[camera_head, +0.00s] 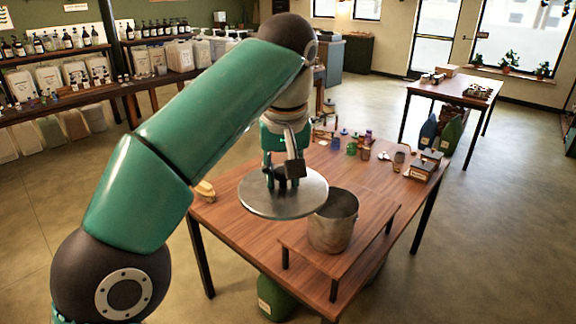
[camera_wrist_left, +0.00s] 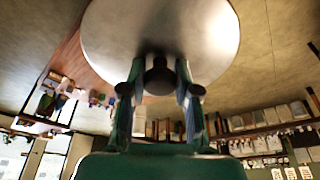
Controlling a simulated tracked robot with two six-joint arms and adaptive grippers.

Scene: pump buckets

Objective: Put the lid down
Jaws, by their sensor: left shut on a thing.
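A round grey metal lid (camera_head: 262,203) is held roughly level by my left gripper (camera_head: 284,178), which is shut on its knob from above. In the left wrist view the lid (camera_wrist_left: 160,25) fills the top, with its dark knob (camera_wrist_left: 159,78) between the two fingers of my left gripper (camera_wrist_left: 158,85). An open metal bucket (camera_head: 333,230) stands on a low wooden riser on the table, just right of the lid. The lid's right edge overlaps the bucket's left rim in the head view. My right gripper is out of view.
The wooden table (camera_head: 235,234) has small jars (camera_head: 352,148) and boxes (camera_head: 424,166) along its far side. The riser (camera_head: 305,254) takes up its near right part. A yellow item (camera_head: 205,189) lies at the left edge. Shelves with bottles line the left wall.

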